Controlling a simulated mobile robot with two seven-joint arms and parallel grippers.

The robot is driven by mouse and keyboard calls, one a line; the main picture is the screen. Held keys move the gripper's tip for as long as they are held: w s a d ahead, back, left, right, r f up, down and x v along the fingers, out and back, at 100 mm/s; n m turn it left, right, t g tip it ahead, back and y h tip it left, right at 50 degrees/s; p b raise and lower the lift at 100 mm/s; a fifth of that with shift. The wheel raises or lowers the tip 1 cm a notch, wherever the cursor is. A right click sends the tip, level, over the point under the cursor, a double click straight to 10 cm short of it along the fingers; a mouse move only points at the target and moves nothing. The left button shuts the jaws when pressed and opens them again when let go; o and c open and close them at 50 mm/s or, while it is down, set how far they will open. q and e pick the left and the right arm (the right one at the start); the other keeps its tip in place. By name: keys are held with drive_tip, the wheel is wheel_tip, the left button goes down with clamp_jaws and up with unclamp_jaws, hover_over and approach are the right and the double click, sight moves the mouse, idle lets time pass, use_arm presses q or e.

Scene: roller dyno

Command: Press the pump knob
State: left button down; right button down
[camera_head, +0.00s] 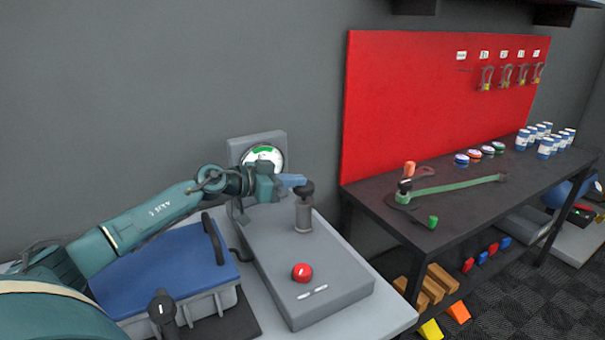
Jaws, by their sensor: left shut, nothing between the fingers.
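The pump stands on the grey sloped box as an upright grey cylinder (304,216) with a black knob (304,189) on top. My left gripper (297,181) is shut and empty, its blue fingers pointing right. The fingertips are right beside the knob's upper left in the picture; I cannot tell whether they touch it. A round gauge (263,158) with a green band is behind my left gripper and partly hidden by it. My right gripper is not in view.
A red button (302,272) is on the box's near part. A blue-lidded case (165,262) sits under my left arm. To the right, a dark workbench (420,185) holds a green wrench-like tool (455,188), tins and several white-and-blue cans (545,147).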

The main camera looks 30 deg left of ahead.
use_arm(q)
drive_tip(key=shift+s+d+f+p, duration=0.1)
drive_tip(key=shift+d+f+p, duration=0.2)
drive_tip(key=shift+f, duration=0.45)
drive_tip(key=shift+a+f, duration=0.25)
drive_tip(key=shift+f, duration=0.3)
wheel_tip(320, 180, up, 10)
drive_tip(key=shift+r+p, duration=0.25)
drive_tip(key=shift+p, duration=0.95)
drive_tip(key=shift+d, duration=0.1)
